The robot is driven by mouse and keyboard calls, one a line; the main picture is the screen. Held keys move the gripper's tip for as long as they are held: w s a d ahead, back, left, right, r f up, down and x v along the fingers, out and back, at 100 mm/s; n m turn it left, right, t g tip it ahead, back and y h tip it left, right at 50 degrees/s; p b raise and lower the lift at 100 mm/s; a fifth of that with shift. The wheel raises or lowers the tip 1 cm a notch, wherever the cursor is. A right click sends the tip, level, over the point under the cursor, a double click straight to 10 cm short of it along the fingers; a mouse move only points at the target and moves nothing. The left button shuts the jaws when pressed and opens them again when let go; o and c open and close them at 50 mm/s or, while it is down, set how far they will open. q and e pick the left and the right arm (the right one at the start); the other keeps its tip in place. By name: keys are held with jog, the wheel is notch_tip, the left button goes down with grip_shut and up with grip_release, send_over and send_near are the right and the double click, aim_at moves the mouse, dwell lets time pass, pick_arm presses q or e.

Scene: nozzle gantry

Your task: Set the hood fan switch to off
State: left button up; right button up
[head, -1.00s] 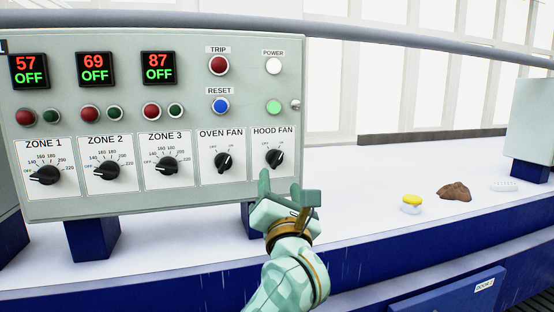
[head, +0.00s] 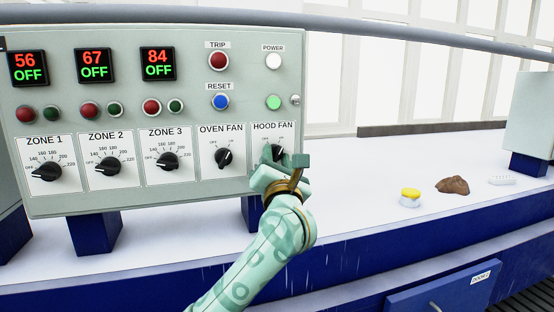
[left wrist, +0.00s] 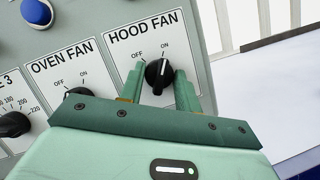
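The hood fan switch is a black knob (head: 277,151) on the lower right of the grey-green panel, partly covered by my left gripper in the head view. In the left wrist view the hood fan knob (left wrist: 158,76) stands between my two green fingers, and its white line points up toward ON. My left gripper (head: 281,159) is open, with one finger on each side of the knob; it also shows in the left wrist view (left wrist: 160,84). Narrow gaps seem to show beside the knob; I cannot tell whether either finger touches it. My right gripper is not in view.
The oven fan knob (head: 223,157) is just left of the hood fan. Blue reset (head: 220,102) and red trip (head: 218,61) buttons sit above. A yellow-topped button (head: 410,196) and a brown lump (head: 453,185) are on the white bench (head: 370,165) at right.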

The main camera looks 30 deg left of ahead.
pick_arm(q)
jog(key=shift+f+n+y+b, duration=0.2)
jog(key=shift+n+y+b, duration=0.2)
jog(key=shift+n+b, duration=0.4)
jog(key=n+g+y+b, duration=0.1)
jog(key=n+b, duration=0.1)
jog(key=n, duration=0.1)
jog(key=n+g+y+b, duration=0.1)
jog(key=n+b, duration=0.2)
jog(key=n+g+y+b, duration=0.1)
jog(key=n+b, duration=0.1)
jog(key=n, duration=0.2)
jog(key=shift+w+d+f+g+y+b, duration=0.2)
jog(key=shift+g+y+b, duration=0.1)
jog(key=shift+g+b, duration=0.1)
jog(key=n+g+y+b, duration=0.1)
jog(key=n+b, duration=0.1)
jog(key=n, duration=0.1)
jog(key=shift+r+g, duration=0.15)
jog(key=shift+g, duration=0.15)
jog(key=shift+r+n+g+b, duration=0.15)
jog(key=shift+n+g+b, duration=0.5)
jog(key=shift+n, duration=0.75)
jog(key=o, duration=1)
jog(key=shift+d, duration=0.1)
